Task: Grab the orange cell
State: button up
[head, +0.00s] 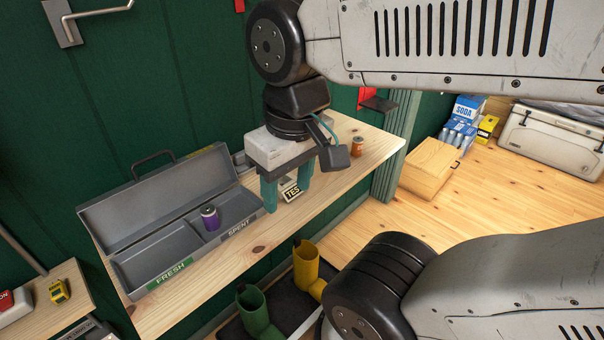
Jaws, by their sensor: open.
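The orange cell (357,146) is a small orange cylinder standing upright on the wooden shelf (330,185), near its right end. My gripper (287,199) points down over the shelf to the left of the cell, its two teal fingers apart with nothing seen held between them. A small sign reading "TES" (291,191) shows between and behind the fingers, partly hidden. A purple cell (210,217) stands in the "SPENT" compartment of the open grey metal box (130,265); the box's other compartment is labelled "FRESH" and looks empty.
The box fills the shelf's left part, with its raised lid against the green wall. Yellow boots (306,270) and green boots (255,310) stand on a dark tray below the shelf. A wooden crate (430,168) and a white cooler (550,140) stand on the floor at right.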

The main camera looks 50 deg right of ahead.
aim_at(357, 142)
jog(key=z, duration=1.15)
jog(key=k, duration=0.6)
jog(key=z, duration=0.6)
jog(key=i, duration=0.45)
